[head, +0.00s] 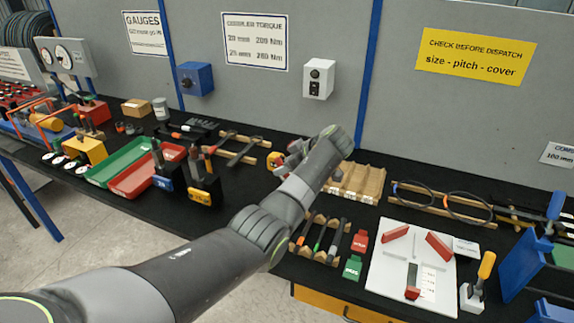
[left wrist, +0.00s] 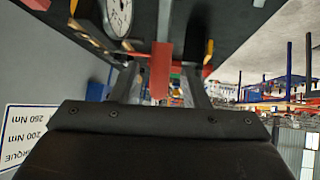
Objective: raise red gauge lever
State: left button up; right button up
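My left gripper (head: 290,158) is over the middle of the black table, beside the wooden rack, and is partly hidden by my own wrist. In the left wrist view its two fingers (left wrist: 162,88) are spread apart. A red upright piece (left wrist: 161,68), likely the red gauge lever, shows between them with gaps on both sides. Whether it is within reach of the fingertips I cannot tell. A round white dial (left wrist: 117,16) is close by it. In the head view the lever is hidden or too small to tell. My right gripper is in neither view.
A wooden rack (head: 357,181) stands right of the gripper. A white board (head: 385,276) with red blocks lies in front right. Green (head: 118,160) and red (head: 148,177) trays are at left. Tool holders (head: 205,185) stand between. A grey panel wall (head: 420,110) closes the back.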

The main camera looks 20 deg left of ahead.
pick_arm(q)
jog(key=b+v, duration=0.2)
jog(key=v, duration=1.5)
jog(key=shift+d, duration=0.2)
jog(key=shift+s, duration=0.1)
jog(key=shift+d, duration=0.1)
